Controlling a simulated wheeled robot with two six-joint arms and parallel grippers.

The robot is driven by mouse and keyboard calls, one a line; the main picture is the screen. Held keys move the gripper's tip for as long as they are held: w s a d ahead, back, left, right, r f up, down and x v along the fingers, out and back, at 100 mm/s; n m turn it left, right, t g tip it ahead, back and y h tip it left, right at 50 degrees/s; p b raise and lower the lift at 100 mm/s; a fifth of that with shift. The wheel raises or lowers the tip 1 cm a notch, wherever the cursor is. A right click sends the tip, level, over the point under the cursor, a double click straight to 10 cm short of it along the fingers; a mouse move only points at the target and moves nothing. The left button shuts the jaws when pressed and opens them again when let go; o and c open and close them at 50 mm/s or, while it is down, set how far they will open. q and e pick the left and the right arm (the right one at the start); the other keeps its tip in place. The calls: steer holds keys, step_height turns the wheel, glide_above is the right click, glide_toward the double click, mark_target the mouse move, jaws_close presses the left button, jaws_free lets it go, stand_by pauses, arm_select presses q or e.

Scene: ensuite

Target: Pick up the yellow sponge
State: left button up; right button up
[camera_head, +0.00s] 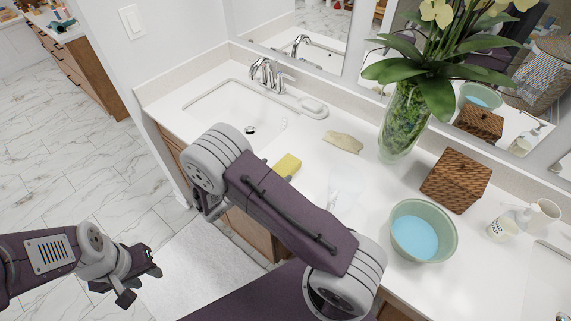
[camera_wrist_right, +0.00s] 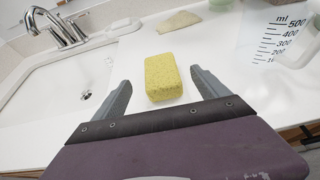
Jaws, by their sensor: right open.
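The yellow sponge (camera_head: 287,165) lies on the white countertop (camera_head: 300,190) near the sink's right side, partly behind my right arm in the head view. In the right wrist view the sponge (camera_wrist_right: 163,77) is just ahead of my right gripper (camera_wrist_right: 160,95), roughly midway between its two spread fingers. The gripper is open and empty, and neither finger appears to touch the sponge. In the head view its fingers are hidden by my arm. My left gripper (camera_head: 138,281) hangs over the floor at the lower left, its fingers apart with nothing between them.
The sink (camera_head: 232,108) with its chrome faucet (camera_head: 268,73) is left of the sponge. A clear measuring beaker (camera_wrist_right: 270,35) and a pale stone-like piece (camera_head: 343,142) are nearby. A glass vase (camera_head: 400,125), woven box (camera_head: 457,180) and green bowl (camera_head: 398,235) stand further right.

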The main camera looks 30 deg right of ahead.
mark_target(284, 167)
steer(key=shift+a+f, duration=0.1)
steer(key=shift+a, duration=0.15)
steer(key=x, duration=0.4)
steer(key=shift+d+p, duration=0.1)
steer(key=shift+p, duration=0.25)
steer(key=p+x, duration=0.1)
steer(key=x, duration=0.3)
steer(key=shift+s+d, duration=0.1)
steer(key=shift+d, duration=0.1)
steer(key=shift+w+d+f, duration=0.25)
steer(key=shift+d+f, duration=0.05)
steer(key=shift+d, duration=0.05)
steer(key=shift+s+a+r, duration=0.1)
steer(key=c, duration=1.4)
steer(key=shift+c, duration=0.2)
step_height(284, 167, up, 10)
steer(key=shift+f, duration=0.1)
